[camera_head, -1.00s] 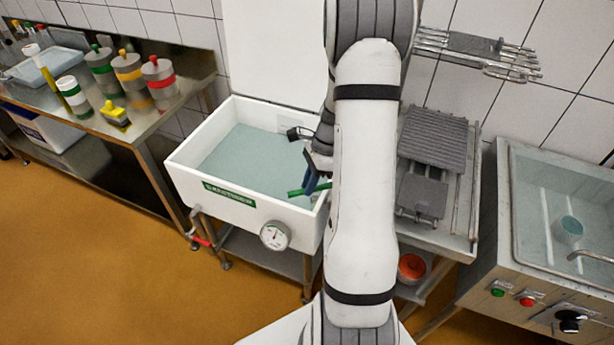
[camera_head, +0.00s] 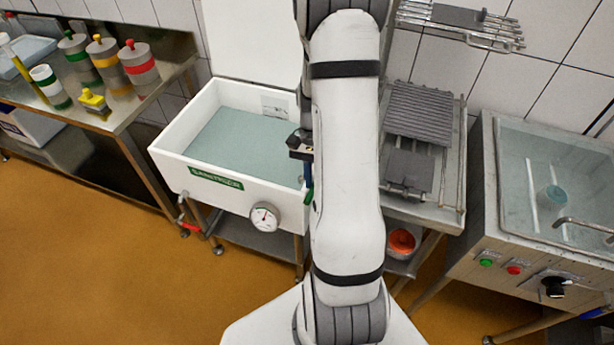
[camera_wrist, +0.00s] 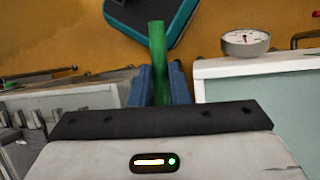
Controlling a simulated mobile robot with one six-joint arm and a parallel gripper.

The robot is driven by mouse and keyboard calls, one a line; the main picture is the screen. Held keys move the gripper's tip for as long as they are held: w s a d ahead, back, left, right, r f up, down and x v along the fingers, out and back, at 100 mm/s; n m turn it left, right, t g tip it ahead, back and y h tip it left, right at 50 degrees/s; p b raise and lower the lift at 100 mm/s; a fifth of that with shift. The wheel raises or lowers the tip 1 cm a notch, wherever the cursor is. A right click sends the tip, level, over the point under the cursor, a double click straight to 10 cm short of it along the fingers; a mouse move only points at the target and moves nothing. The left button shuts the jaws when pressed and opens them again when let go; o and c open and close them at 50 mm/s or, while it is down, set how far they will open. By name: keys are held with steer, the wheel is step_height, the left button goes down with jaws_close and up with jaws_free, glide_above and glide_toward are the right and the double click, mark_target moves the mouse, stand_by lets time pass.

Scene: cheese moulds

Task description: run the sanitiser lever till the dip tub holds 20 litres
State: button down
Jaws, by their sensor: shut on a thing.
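The white dip tub (camera_head: 168,163) with a green sanitiser label stands left of my arm in the head view. It holds a sheet of pale blue-green liquid (camera_head: 235,137). A round white dial (camera_head: 263,217) sits on its front; its figures are too small to read. The dial also shows in the wrist view (camera_wrist: 245,41). The green lever (camera_wrist: 157,50) is between the blue fingers of my gripper (camera_wrist: 160,85), which are shut on it. In the head view my arm hides most of the gripper and leaves only a sliver of the lever (camera_head: 308,190).
A red-handled valve (camera_head: 190,228) is at the tub's lower left. Grey ribbed plates (camera_head: 425,113) lie on a stand right of my arm. A steel basin (camera_head: 490,225) with buttons stands far right. A bench (camera_head: 130,110) with several weights is at left.

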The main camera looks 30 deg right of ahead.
steer(key=shift+s+d+n, duration=0.15)
steer(key=shift+s+n, duration=0.1)
steer(key=shift+n, duration=0.15)
steer(key=c, duration=1.4)
jaws_free()
steer(key=shift+s, duration=0.1)
steer(key=shift+o, duration=0.2)
steer(key=shift+w+d+r, duration=0.15)
steer(key=shift+w+r, duration=0.1)
steer(key=shift+r, duration=0.1)
steer(key=v, duration=0.7)
steer(key=shift+b, duration=0.45)
